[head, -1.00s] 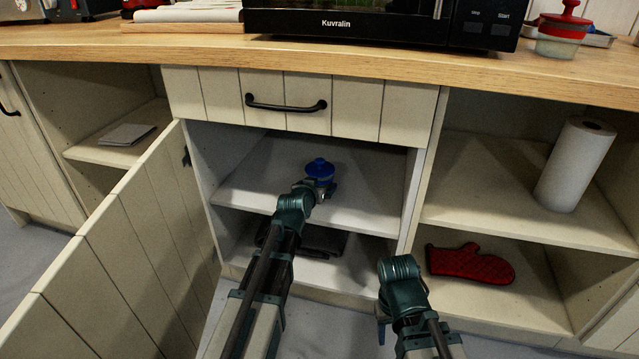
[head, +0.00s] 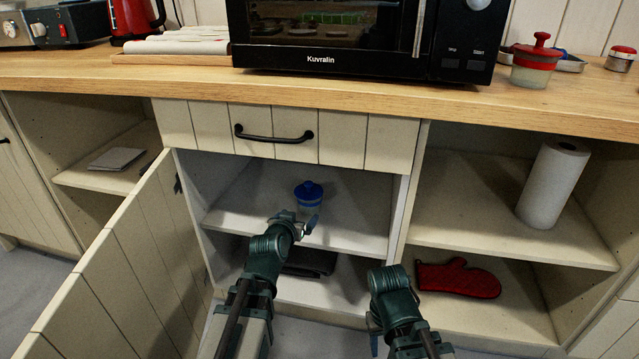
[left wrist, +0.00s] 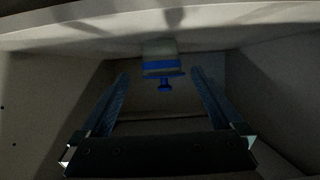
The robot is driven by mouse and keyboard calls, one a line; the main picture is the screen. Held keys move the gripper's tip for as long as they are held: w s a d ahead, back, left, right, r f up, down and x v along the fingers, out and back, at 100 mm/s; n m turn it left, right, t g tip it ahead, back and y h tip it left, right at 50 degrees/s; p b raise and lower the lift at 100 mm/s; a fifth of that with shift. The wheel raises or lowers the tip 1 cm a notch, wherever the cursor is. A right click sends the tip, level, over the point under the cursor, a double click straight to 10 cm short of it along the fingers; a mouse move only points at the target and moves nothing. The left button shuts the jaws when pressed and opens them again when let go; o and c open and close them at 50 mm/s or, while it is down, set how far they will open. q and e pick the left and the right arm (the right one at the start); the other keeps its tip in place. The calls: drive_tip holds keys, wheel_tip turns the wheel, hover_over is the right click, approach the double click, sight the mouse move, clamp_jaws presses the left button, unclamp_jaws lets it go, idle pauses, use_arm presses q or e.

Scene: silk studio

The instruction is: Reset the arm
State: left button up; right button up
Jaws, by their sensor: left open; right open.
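A clear jar with a blue lid (head: 308,193) stands upright on the upper shelf (head: 345,222) of the open cabinet in the head view. It shows upside down in the left wrist view (left wrist: 160,62), beyond the fingertips. My left gripper (head: 296,221) is open and empty at the shelf's front edge, in front of the jar and apart from it; its two spread fingers show in the left wrist view (left wrist: 160,80). My right gripper (head: 374,332) is low in front of the cabinets, mostly hidden behind its own wrist.
The cabinet door (head: 125,270) stands open at the left. A drawer with a black handle (head: 274,135) is shut above. A dark folded item (head: 310,263) lies on the lower shelf. A red oven mitt (head: 458,278) and paper roll (head: 552,185) occupy the right shelves. A microwave (head: 330,35) is on the counter.

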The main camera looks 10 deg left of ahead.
use_arm(q)
drive_tip(key=shift+s+d, duration=0.1)
drive_tip(key=shift+d, duration=0.25)
drive_tip(key=s+d+f+m+g+h+p, duration=0.2)
drive_tip(key=s+d+f+m+g+p, duration=0.1)
drive_tip(key=s+d+g+p, duration=0.55)
drive_tip(key=s+d+r+g+y+p, duration=0.1)
drive_tip(key=s+d+g+y+p, duration=0.15)
drive_tip(key=s, duration=0.55)
drive_tip(key=s+d+r+g+y+p, duration=0.1)
drive_tip(key=s+d+g, duration=0.2)
drive_tip(key=s, duration=0.5)
wheel_tip(320, 180, up, 37)
drive_tip(key=p, duration=3.7)
drive_tip(key=shift+s+a+r+p, duration=0.2)
drive_tip(key=shift+a+p, duration=0.05)
drive_tip(key=shift+p, duration=0.15)
